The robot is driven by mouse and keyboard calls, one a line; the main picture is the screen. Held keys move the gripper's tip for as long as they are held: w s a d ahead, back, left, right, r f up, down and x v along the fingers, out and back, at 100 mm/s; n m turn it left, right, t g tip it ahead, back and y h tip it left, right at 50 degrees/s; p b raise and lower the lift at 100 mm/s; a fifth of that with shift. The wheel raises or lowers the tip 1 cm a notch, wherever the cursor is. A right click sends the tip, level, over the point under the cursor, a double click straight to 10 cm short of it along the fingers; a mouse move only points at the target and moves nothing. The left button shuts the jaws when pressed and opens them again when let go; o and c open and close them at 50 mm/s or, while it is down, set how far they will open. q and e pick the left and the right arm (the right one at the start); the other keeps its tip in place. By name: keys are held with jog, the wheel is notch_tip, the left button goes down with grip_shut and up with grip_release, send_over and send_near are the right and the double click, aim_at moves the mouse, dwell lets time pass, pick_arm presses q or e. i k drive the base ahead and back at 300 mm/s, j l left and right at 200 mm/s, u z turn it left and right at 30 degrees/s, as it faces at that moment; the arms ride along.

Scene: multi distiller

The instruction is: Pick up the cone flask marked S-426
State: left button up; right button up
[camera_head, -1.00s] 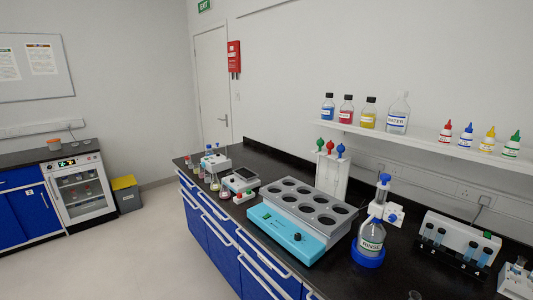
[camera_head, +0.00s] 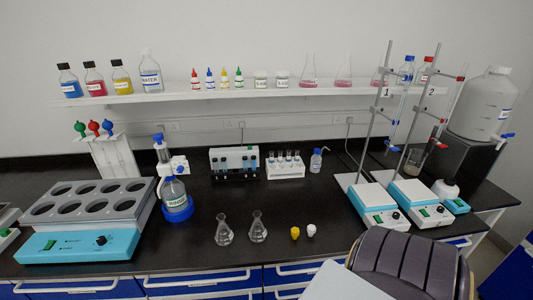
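Two small clear cone flasks stand upright on the black bench near its front edge, a left one (camera_head: 223,236) and a right one (camera_head: 257,233). More cone flasks with pink contents stand on the wall shelf: one (camera_head: 309,80), a second (camera_head: 343,80) and a third (camera_head: 377,80), partly behind a stand rod. No marking S-426 can be read on any flask. Neither of my grippers shows in this view.
Two stirrer stands, one with a white plate (camera_head: 370,197), stand right. Yellow and white caps (camera_head: 303,232) lie right of the flasks.

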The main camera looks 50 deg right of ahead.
aim_at(258, 232)
jog(key=l+z, duration=0.15)
jog(key=z, duration=1.25)
